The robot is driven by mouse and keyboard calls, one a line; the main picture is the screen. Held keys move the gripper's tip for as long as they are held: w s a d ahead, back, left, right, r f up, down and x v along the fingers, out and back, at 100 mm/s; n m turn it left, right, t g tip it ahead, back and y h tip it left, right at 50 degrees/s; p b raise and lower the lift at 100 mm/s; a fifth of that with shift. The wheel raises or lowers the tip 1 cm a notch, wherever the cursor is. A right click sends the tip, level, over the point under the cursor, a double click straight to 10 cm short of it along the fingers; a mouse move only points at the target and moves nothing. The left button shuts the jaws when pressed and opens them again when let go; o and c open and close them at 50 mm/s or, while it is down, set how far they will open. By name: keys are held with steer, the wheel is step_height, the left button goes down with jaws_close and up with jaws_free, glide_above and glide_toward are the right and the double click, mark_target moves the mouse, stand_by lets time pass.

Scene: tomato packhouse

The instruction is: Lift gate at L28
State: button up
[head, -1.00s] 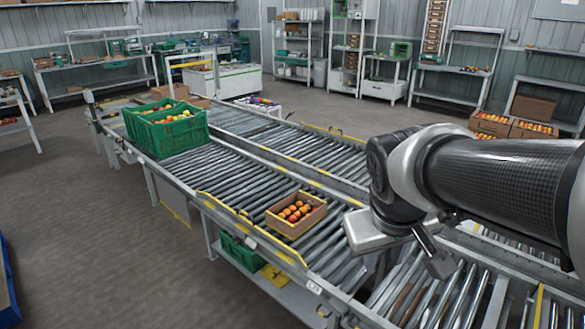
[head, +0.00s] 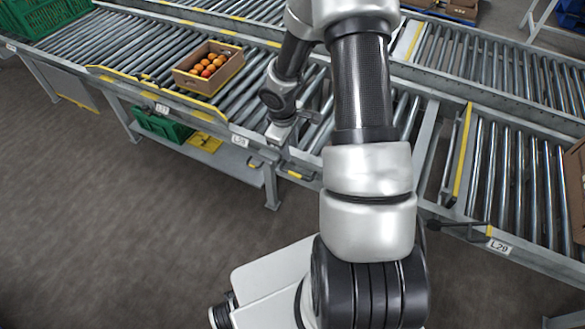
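The label reading L28 (head: 239,141) is on the front rail of the roller conveyor. My gripper (head: 297,127) is just right of it, low over the conveyor's front edge. Its fingers are small and partly hidden by my own arm, so I cannot tell whether they are open or shut, or whether they touch anything. A dark handle with a yellow mark (head: 295,174) sits on the front rail below my gripper. The gate at L28 cannot be made out clearly; my arm covers much of the rollers there.
A small box of tomatoes (head: 208,67) stands on the rollers left of my gripper. A large green crate (head: 45,14) is at the far left. A yellow-edged gate (head: 460,152) and black lever (head: 460,226) are near L29 (head: 499,247). The front floor is open.

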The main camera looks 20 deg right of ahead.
mark_target(295, 174)
steer(key=f+b, duration=0.1)
steer(key=f, duration=0.4)
steer(key=w+d+f+b, duration=0.1)
steer(key=f+b, duration=0.1)
steer(key=f, duration=0.3)
steer(key=w+d+f+b, duration=0.1)
steer(key=f, duration=0.5)
steer(key=shift+d+b, duration=0.25)
steer(key=shift+b, duration=0.1)
steer(key=shift+c, duration=0.4)
jaws_close()
